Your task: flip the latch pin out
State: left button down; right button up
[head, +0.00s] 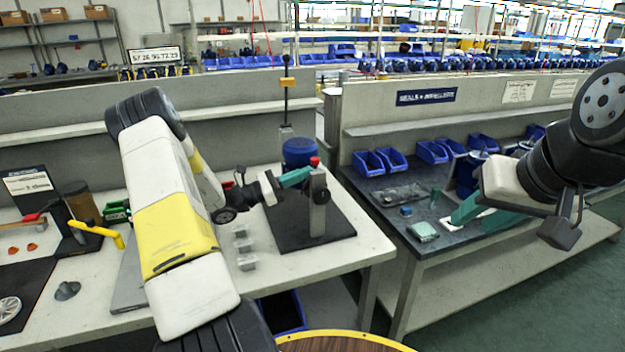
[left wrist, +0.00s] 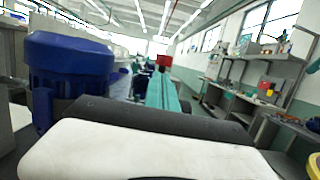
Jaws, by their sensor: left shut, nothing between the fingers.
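A red knob (head: 314,161) sits at the top of a grey upright post (head: 319,205) on a dark base plate (head: 290,238). I take the knob to be part of the latch pin, but the pin itself is too small to make out. The red knob also shows in the left wrist view (left wrist: 164,61), just beyond the fingertips. My left gripper (head: 307,173) is shut and empty, its teal fingers (left wrist: 163,92) at the post just below the knob. I cannot tell whether they touch. My right gripper (head: 474,217) is over the right bench, its teal fingers spread apart.
A blue motor (head: 299,152) stands behind the post; it is close on the left in the left wrist view (left wrist: 70,70). Small grey blocks (head: 243,246) lie on the bench left of the plate. Blue bins (head: 390,160) line the right bench (head: 430,262).

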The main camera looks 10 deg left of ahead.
pick_arm(q)
jog(key=shift+r, duration=0.3)
jog(key=shift+r, duration=1.2)
jog(key=s+a+f, duration=0.5)
jog(key=a+f, duration=0.2)
jog(key=a, duration=0.1)
jog(key=shift+s, duration=0.25)
pick_arm(e)
jog(key=shift+w, duration=0.25)
